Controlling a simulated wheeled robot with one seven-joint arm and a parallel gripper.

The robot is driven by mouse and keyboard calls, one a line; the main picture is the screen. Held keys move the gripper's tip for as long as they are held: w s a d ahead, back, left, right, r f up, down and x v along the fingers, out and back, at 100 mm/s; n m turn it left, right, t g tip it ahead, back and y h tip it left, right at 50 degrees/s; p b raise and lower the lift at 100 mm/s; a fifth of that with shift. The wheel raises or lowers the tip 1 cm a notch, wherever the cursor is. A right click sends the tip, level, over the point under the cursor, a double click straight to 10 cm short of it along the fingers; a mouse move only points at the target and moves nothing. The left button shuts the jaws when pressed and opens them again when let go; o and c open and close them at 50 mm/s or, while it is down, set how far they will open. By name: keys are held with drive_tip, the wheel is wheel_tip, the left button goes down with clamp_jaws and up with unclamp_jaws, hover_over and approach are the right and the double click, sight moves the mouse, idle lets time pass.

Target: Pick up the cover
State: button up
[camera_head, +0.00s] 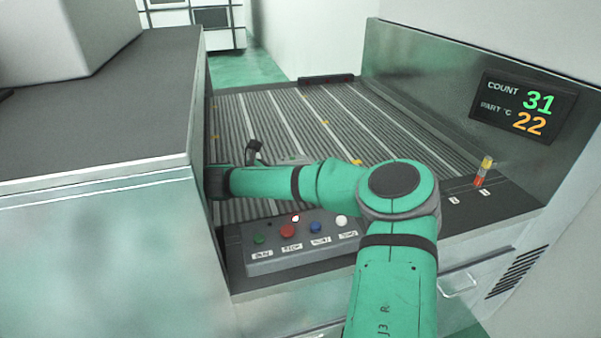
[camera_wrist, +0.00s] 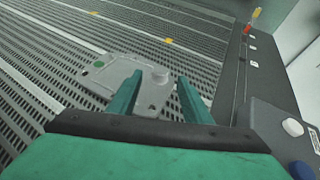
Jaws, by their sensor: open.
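A button box (camera_head: 303,241) stands at the bed's near edge, close to my arm. A small red-and-yellow signal light (camera_head: 483,172) is at the right. A metal side wall with a count display (camera_head: 524,106) bounds the right; a grey cabinet (camera_head: 95,220) bounds the left. The far bed is clear.

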drive_tip(key=shift+x, duration=1.9)
drive_tip(key=shift+r, duration=0.15)
clamp_jaws()
drive_tip(key=shift+r, duration=0.1)
